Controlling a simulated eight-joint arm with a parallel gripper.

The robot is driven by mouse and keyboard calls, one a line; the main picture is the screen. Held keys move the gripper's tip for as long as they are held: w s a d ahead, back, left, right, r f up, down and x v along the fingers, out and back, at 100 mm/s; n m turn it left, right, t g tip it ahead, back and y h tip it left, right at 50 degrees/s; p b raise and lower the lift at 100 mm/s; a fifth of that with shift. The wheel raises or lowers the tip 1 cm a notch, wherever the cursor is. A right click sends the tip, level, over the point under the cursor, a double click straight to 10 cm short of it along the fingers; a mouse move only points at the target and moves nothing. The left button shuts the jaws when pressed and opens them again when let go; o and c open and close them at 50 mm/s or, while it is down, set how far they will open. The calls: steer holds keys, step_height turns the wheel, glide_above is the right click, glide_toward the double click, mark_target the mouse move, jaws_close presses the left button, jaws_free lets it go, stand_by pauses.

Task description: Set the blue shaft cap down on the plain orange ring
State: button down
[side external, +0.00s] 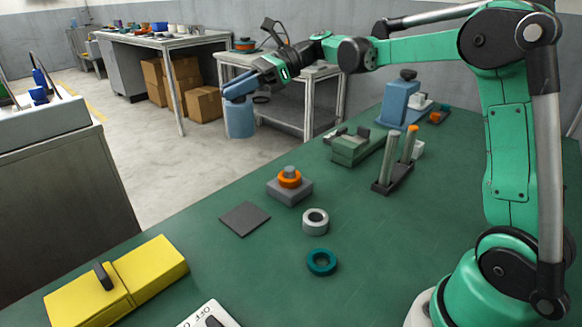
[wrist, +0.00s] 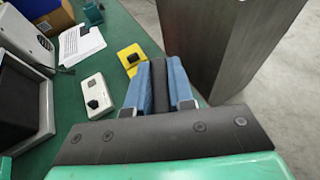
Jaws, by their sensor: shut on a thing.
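My gripper (side external: 240,86) is high at the upper left in the side view, beyond the green table's edge and well away from the orange ring. In the wrist view its two blue fingers (wrist: 160,90) are closed on a dark grey piece (wrist: 160,80). I cannot tell what the piece is, and I make out no separate blue cap. An orange ring (side external: 290,183) sits on a grey block (side external: 289,194) on the table, with a grey peg (side external: 290,171) standing up through its middle.
A grey ring (side external: 315,226), a teal ring (side external: 321,266) and a dark square pad (side external: 244,219) lie near the block. A rack with two posts (side external: 392,178) and a green fixture (side external: 357,147) stand behind. A yellow box (side external: 150,272) is at front left.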

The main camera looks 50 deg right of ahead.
steer(key=shift+s+d+f+m+t+h, duration=0.2)
steer(key=shift+d+f+m+t+h, duration=0.35)
steer(key=shift+d+f, duration=1.5)
steer(key=shift+s+d+f+m+t+h, duration=0.2)
steer(key=shift+d+f+m+t+h, duration=0.4)
steer(key=shift+d+f, duration=1.4)
steer(key=shift+s+d+f+m+t+h, duration=0.25)
steer(key=shift+d+f+m+t, duration=0.55)
steer(key=shift+d+f, duration=1.2)
steer(key=shift+a+f, duration=0.2)
steer(key=shift+f, duration=0.3)
steer(key=shift+a+f, duration=0.2)
steer(key=shift+f, duration=0.3)
steer(key=c, duration=1)
jaws_free()
steer(key=shift+c, duration=0.2)
steer(key=v, duration=1.1)
